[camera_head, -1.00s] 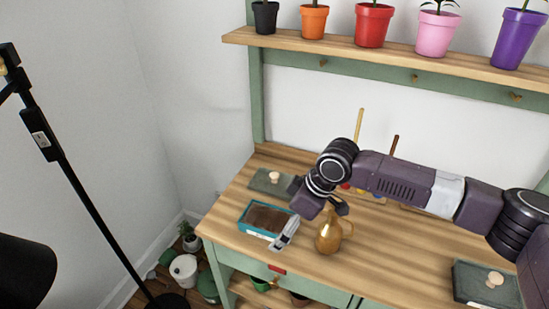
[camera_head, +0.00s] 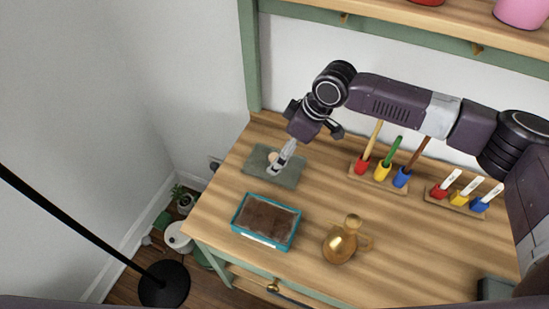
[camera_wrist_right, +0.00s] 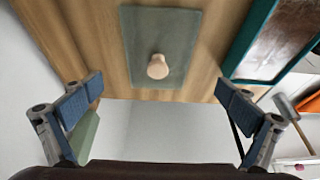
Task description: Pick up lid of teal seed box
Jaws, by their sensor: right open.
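The teal seed box (camera_head: 266,221) sits open on the wooden bench top, filled with dark soil. Its grey-green rectangular lid (camera_head: 290,175) lies flat on the bench just behind the box. The lid's pale round knob shows beside my gripper's fingers. In the right wrist view the lid (camera_wrist_right: 140,45) and its knob (camera_wrist_right: 158,67) are plain, and the box's teal edge (camera_wrist_right: 250,40) shows at right. My right gripper (camera_head: 283,157) is above the lid. Its fingers (camera_wrist_right: 160,108) are wide apart and empty, with the knob roughly centred between them. My left gripper is not in view.
A brass watering can (camera_head: 341,244) stands right of the box. Wooden racks of coloured-handled tools (camera_head: 383,175) (camera_head: 459,199) stand along the back right. A pot shelf (camera_head: 400,15) runs above. A dark lamp pole (camera_head: 80,235) is at left.

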